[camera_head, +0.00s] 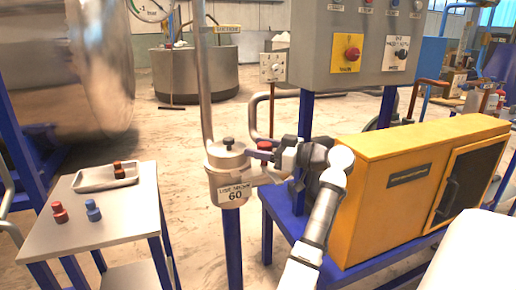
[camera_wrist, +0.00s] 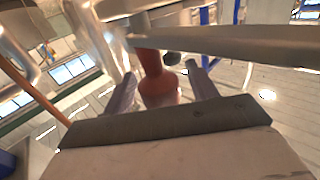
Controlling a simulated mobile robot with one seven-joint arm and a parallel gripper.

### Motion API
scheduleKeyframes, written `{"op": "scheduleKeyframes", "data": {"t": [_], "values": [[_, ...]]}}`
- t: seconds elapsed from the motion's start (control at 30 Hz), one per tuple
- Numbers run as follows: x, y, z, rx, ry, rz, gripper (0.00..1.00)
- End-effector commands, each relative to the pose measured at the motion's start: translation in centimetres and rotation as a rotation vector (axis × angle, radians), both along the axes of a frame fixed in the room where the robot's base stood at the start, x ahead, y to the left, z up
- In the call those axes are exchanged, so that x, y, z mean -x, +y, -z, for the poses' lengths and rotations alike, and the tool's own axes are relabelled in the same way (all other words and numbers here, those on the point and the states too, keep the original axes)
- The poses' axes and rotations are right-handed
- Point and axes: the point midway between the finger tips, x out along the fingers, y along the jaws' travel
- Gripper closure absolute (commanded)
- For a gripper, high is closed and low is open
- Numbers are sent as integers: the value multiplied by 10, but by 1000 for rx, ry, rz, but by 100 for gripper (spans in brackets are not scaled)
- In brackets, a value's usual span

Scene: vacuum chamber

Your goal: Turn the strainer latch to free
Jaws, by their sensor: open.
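The strainer (camera_head: 229,184) is a metal pot with a lid and a label reading 60, mounted on a pipe in the middle of the head view. A red knob (camera_head: 265,145), which looks like its latch, sits at its right side. The red knob shows in the wrist view (camera_wrist: 157,80) between the fingers. My gripper (camera_head: 262,156) is at the right side of the strainer, close to the knob. In the wrist view my gripper (camera_wrist: 163,82) is open, with one finger on each side of the knob. Whether either finger touches it I cannot tell.
A side table (camera_head: 95,213) at the left holds a tray (camera_head: 91,183) and small red and blue bottle-like parts. A yellow cabinet (camera_head: 405,185) stands right of my arm. A grey control box (camera_head: 352,75) hangs above. A vertical pipe (camera_head: 203,80) rises from the strainer.

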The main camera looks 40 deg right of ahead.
Motion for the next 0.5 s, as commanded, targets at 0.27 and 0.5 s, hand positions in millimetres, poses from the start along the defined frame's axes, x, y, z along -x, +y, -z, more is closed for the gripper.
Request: {"op": "scheduleKeyframes", "data": {"t": [0.27,0.5], "values": [[54,-26,1,0,-3,5,42],[98,-45,1,0,-1,2,42]]}}
